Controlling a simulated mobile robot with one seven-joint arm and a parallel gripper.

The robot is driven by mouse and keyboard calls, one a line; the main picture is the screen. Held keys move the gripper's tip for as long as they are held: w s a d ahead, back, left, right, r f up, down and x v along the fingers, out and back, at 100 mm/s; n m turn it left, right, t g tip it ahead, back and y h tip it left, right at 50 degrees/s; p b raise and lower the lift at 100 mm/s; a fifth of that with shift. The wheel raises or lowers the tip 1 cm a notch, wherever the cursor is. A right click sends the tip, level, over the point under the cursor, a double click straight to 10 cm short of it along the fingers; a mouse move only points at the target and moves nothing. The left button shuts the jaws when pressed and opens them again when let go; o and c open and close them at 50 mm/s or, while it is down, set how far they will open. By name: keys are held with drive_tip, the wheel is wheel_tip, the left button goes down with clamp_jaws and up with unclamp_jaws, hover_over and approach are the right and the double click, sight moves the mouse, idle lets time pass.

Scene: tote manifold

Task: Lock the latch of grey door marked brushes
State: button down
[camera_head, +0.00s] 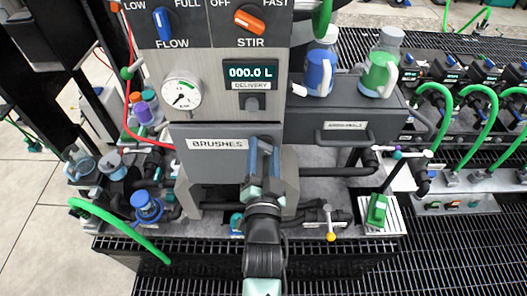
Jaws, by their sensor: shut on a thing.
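The grey door (190,165) marked BRUSHES is on the front of the metal cabinet, left of centre. It looks closed, flush with the panel around it. My gripper (263,150) reaches up from below to the door's right side, with its fingers pointing at the door face. It is shut on the latch there. The fingers and wrist hide most of the latch, so I cannot see how far it is turned.
Above the door are a pressure gauge (181,92), a delivery display (250,73), a blue flow lever (163,23) and an orange stir lever (249,21). A drawer (300,128) with a handle adjoins at right. Pipes and a yellow-handled valve (330,222) lie below.

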drive_tip(key=n+b, duration=0.2)
drive_tip(key=n, duration=0.2)
drive_tip(key=shift+f, duration=0.1)
drive_tip(key=shift+n, duration=1.6)
drive_tip(key=shift+c, duration=1.2)
unclamp_jaws()
drive_tip(key=shift+b, duration=0.3)
drive_tip(key=s+b, duration=0.3)
drive_tip(key=s, duration=1)
